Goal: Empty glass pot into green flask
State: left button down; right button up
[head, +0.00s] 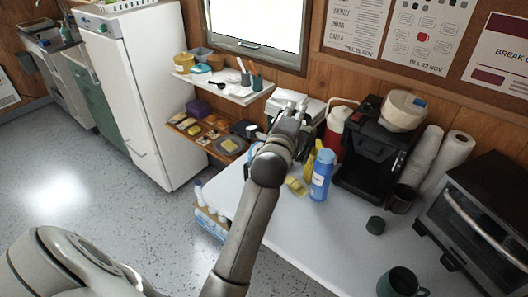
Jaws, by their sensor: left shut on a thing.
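My left gripper (290,118) is over the back of the white table, near the wall, with its arm reaching up across the picture. It is shut, but the thing it holds is hidden behind the gripper and wrist. I cannot make out the glass pot clearly. The black coffee maker (368,150) stands to the right of the gripper. No green flask shows plainly; a small dark green cap-like piece (375,226) lies on the table in front of the coffee maker. My right gripper is not in view.
A blue bottle (321,175), a red-and-white jug (337,125) and a yellow item (296,186) stand near the arm. A dark cup (401,199), paper cups (425,152), toaster oven (485,215) and dark green mug (399,283) are right. The table's front middle is clear.

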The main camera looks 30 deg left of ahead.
aim_at(283, 107)
pick_arm(q)
jog(key=shift+s+a+r+n+p, duration=0.15)
jog(key=shift+a+r+n+p, duration=0.2)
jog(key=shift+a+p, duration=0.15)
jog(key=shift+s+a+r+n+p, duration=0.1)
jog(key=shift+a+r+n+p, duration=0.1)
jog(key=shift+a+n+p, duration=0.2)
jog(key=shift+s+a+r+n+p, duration=0.1)
jog(key=shift+a+n+p, duration=0.15)
jog(key=shift+a+p, duration=0.15)
jog(key=shift+a, duration=0.25)
jog(key=shift+s+a+r+n+p, duration=0.25)
jog(key=shift+a+n+p, duration=0.35)
jog(key=shift+n+p, duration=0.1)
dwell(0.8)
jog(key=shift+s+a+r+n+p, duration=0.1)
jog(key=shift+s+a+n+p, duration=0.1)
jog(key=shift+a+n+p, duration=0.3)
jog(key=shift+s+a+n+p, duration=0.2)
jog(key=shift+a+n, duration=0.3)
jog(key=shift+a, duration=0.25)
